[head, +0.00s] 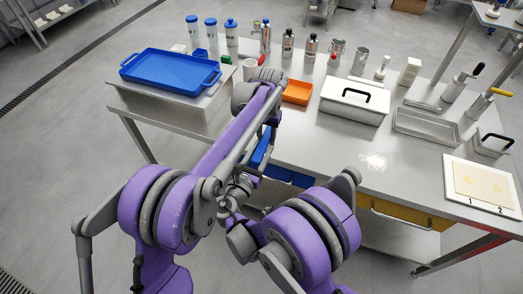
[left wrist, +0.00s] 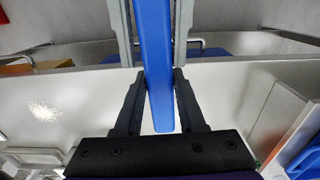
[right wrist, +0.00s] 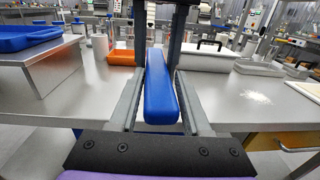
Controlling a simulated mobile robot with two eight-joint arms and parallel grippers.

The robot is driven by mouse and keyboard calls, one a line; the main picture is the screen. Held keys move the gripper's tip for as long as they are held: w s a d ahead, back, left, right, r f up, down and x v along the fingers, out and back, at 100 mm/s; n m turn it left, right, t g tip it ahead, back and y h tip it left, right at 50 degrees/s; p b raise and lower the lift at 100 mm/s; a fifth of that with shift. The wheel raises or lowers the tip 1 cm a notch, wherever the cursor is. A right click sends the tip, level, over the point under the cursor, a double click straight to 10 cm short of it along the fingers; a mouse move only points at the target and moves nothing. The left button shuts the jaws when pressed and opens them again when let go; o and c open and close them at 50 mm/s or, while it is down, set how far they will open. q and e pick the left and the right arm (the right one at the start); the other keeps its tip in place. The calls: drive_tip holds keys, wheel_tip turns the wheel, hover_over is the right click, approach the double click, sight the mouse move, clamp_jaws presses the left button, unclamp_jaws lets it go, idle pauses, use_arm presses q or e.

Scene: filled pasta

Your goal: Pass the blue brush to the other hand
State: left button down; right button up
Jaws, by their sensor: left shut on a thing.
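The blue brush (head: 262,148) is held up in front of the table's near edge, partly hidden by my arms in the head view. In the left wrist view the brush (left wrist: 153,70) runs between the fingers of my left gripper (left wrist: 158,80), which is shut on it. In the right wrist view the brush (right wrist: 160,95) points toward the camera between the fingers of my right gripper (right wrist: 162,75). The right fingers stand on both sides of the brush and look open, with narrow gaps. The brush's far end is hidden.
The steel table (head: 330,150) holds an orange tray (head: 297,92), a white box with a black handle (head: 354,100), a metal tray (head: 426,126) and a numbered board (head: 482,186). A blue tray (head: 170,71) lies on a raised stand at left. Several bottles and canisters line the back.

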use_arm(q)
drive_tip(key=shift+w+a, duration=0.1)
drive_tip(key=shift+a, duration=0.1)
use_arm(e)
drive_tip(key=shift+d, duration=0.2)
clamp_jaws()
use_arm(q)
drive_tip(key=shift+c, duration=2.1)
unclamp_jaws()
use_arm(e)
drive_tip(key=shift+a, duration=0.1)
use_arm(q)
drive_tip(key=shift+d, duration=0.1)
